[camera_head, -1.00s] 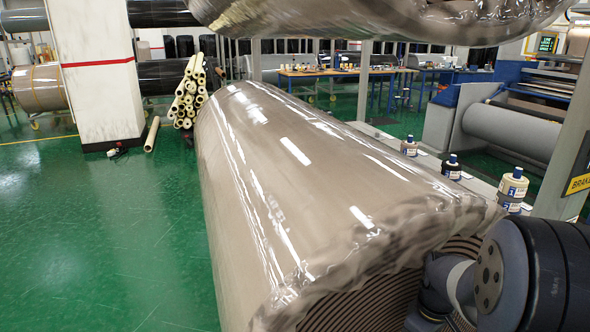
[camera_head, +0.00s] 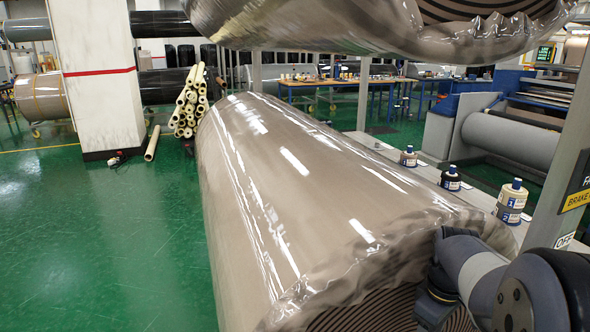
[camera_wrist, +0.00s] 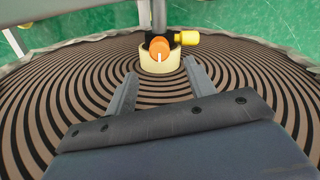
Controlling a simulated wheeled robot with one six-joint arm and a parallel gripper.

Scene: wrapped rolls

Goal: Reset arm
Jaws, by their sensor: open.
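My arm (camera_head: 470,275) shows at the lower right of the head view, in front of the near end of a large wrapped roll (camera_head: 300,190). My gripper (camera_wrist: 160,88) shows in the wrist view with its two fingers apart and nothing between them. Beyond the fingertips is the roll's spiral end face (camera_wrist: 70,90), with a cream core ring (camera_wrist: 160,66) at its centre. An orange knob (camera_wrist: 159,49) and a yellow fitting (camera_wrist: 186,38) sit at the core, apart from the fingers.
A second wrapped roll (camera_head: 370,25) hangs above. Cream tubes (camera_head: 190,105) stand by a white pillar (camera_head: 98,80). Green floor (camera_head: 110,240) is clear at left.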

